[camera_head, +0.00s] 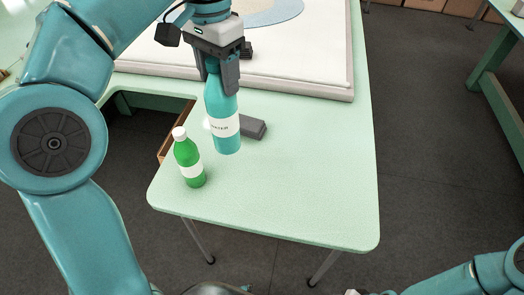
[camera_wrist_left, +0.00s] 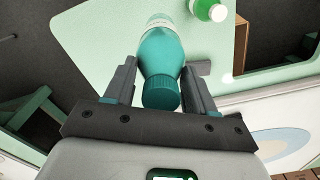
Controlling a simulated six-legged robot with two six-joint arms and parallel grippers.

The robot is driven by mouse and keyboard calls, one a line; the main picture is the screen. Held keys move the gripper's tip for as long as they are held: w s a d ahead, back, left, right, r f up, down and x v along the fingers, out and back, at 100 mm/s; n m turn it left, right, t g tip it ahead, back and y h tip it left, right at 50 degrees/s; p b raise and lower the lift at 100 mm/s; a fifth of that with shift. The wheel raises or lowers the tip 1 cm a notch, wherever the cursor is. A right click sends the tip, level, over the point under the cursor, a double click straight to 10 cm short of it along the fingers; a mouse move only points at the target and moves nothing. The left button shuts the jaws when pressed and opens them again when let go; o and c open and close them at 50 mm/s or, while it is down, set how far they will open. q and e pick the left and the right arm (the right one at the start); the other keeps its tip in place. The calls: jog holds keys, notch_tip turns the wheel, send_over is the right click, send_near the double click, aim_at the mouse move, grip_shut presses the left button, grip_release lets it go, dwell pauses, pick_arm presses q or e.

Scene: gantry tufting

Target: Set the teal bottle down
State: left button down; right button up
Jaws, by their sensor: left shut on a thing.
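The teal bottle (camera_head: 222,108) has a white label and is near upright over the pale green table (camera_head: 300,180). My left gripper (camera_head: 222,78) is shut on the upper part of the bottle from above. In the left wrist view the bottle's teal cap and shoulder (camera_wrist_left: 160,70) sit between the two fingers of the left gripper (camera_wrist_left: 158,85). Whether the bottle's base touches the table cannot be told.
A green bottle (camera_head: 188,160) with a white cap stands left of the teal bottle, close to the table's left edge. A dark grey block (camera_head: 252,127) lies just right of it. A white framed panel (camera_head: 300,75) lies behind. The table's right front is clear.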

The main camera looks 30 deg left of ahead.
aim_at(224, 105)
pick_arm(q)
notch_tip(224, 105, down, 14)
jog(key=b, duration=0.3)
jog(key=shift+f+b, duration=0.15)
jog(key=shift+b, duration=0.15)
jog(key=shift+d+f+b, duration=0.1)
jog(key=shift+f+b, duration=0.25)
jog(key=shift+f, duration=2.15)
jog(key=shift+c, duration=1.7)
grip_release()
jog(key=shift+f, duration=0.1)
notch_tip(224, 105, up, 12)
jog(key=shift+r+p, duration=0.15)
jog(key=shift+p, duration=1.05)
